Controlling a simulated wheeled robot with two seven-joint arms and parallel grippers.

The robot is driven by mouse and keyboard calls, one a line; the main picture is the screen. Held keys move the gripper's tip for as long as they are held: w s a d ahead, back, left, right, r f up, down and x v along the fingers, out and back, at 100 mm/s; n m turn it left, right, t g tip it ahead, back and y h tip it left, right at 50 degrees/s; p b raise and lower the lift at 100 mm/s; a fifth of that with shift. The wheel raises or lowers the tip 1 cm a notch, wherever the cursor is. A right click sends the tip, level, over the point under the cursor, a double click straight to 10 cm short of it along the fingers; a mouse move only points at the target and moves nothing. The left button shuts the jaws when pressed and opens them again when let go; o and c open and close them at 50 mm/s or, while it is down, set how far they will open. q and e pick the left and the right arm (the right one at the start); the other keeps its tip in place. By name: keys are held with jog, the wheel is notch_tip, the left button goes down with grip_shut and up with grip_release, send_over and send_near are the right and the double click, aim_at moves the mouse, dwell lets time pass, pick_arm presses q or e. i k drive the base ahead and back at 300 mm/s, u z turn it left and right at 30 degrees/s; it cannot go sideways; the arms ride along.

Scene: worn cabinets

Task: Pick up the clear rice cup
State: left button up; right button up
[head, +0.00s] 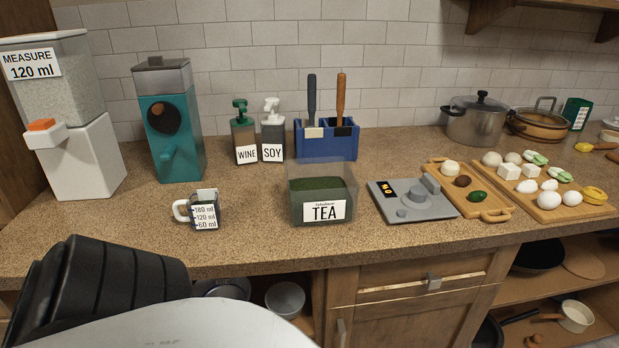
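The clear rice cup (206,212) stands upright on the speckled brown counter (260,243), near its front edge and left of the tea box. It has a white handle on its left side and a white label marked 180, 120 and 60 ml. I cannot tell whether anything is inside it. Neither of my grippers shows in the head view. A black ribbed part and a white rounded part, which look like my own body, fill the lower left, below the cup and apart from it.
Behind the cup stand a white rice dispenser (75,150), a teal machine (178,140), and wine (244,140) and soy (272,140) bottles. A clear TEA box (323,195) and grey scale (412,200) are to the right. Counter around the cup is clear.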

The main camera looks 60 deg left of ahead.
aim_at(203, 206)
jog(key=z, duration=0.8)
jog(key=k, duration=1.4)
jog(key=u, duration=0.5)
